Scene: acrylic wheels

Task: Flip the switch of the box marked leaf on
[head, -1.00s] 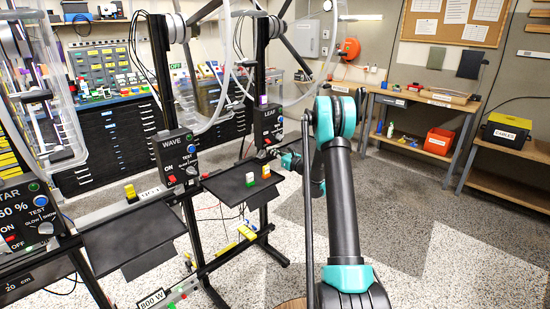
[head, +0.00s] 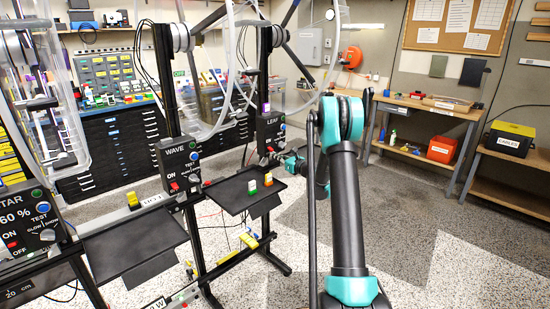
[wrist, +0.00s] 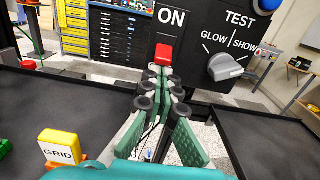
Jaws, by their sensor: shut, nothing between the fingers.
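The black box marked LEAF (head: 271,128) hangs on a black post in the middle of the head view. A grey GLOW/SHOW knob (wrist: 227,67) and a blue TEST button (wrist: 266,5) are to the right of the switch. My gripper (wrist: 160,74) is shut and empty, its tips just below the red switch in the wrist view. I cannot tell if they touch it. In the head view my gripper (head: 277,158) is at the box's lower edge.
Boxes marked WAVE (head: 178,160) and STAR (head: 30,222) stand to the left. A black tray (head: 228,198) lies below the LEAF box, with small blocks on it, including a yellow one marked GRID (wrist: 60,146). Another dark tray (wrist: 262,140) is at right. Clear acrylic wheels hang above.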

